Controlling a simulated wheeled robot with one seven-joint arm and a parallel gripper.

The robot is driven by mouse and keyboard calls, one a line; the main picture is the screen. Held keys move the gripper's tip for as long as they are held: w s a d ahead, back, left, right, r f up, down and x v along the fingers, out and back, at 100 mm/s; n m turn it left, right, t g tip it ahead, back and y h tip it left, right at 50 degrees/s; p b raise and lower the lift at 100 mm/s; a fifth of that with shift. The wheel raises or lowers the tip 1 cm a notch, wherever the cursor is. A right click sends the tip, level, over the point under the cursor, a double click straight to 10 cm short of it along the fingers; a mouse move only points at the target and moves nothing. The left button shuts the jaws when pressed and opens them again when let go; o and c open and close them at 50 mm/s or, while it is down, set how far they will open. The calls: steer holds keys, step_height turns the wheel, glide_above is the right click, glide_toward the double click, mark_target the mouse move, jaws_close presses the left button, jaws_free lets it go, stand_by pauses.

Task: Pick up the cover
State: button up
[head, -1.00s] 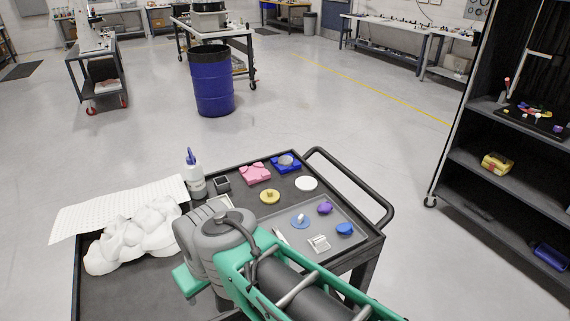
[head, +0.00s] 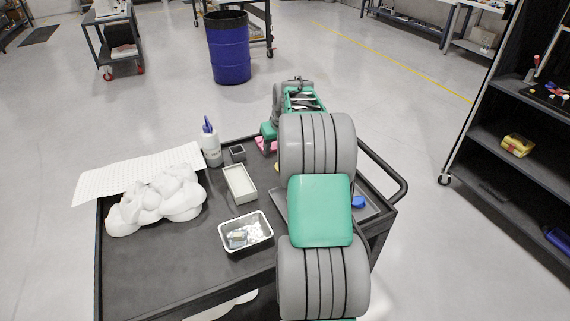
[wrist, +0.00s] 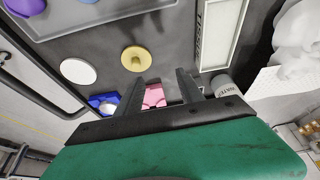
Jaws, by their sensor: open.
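No piece is marked as the cover. A gold disc with a central knob (wrist: 135,58) looks most like a lid and lies on the cart top in the wrist view. My gripper (wrist: 161,76) is open and empty above the cart, its two dark fingers apart. The gold disc is just ahead of the left finger, not between the fingers. A pink block (wrist: 154,98) shows between the fingers, and a blue block (wrist: 103,103) lies left of it. A white disc (wrist: 78,71) lies left of the gold one. In the head view my arm hides most of these pieces.
A dark shelf (head: 505,180) stands to the right.

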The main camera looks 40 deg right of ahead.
steer(key=w+d+f+p, duration=0.1)
steer(key=d+f, duration=0.1)
steer(key=f, duration=0.1)
steer(key=d+f+p, duration=0.1)
steer(key=d+f, duration=0.1)
steer(key=f, duration=0.2)
steer(key=w+d+f, duration=0.1)
steer(key=d+f, duration=0.1)
steer(key=f, duration=0.1)
steer(key=shift+w+d+f+p, duration=0.2)
steer(key=shift+w+p, duration=0.1)
steer(key=shift+p, duration=0.1)
steer(key=shift+a, duration=0.1)
jaws_close()
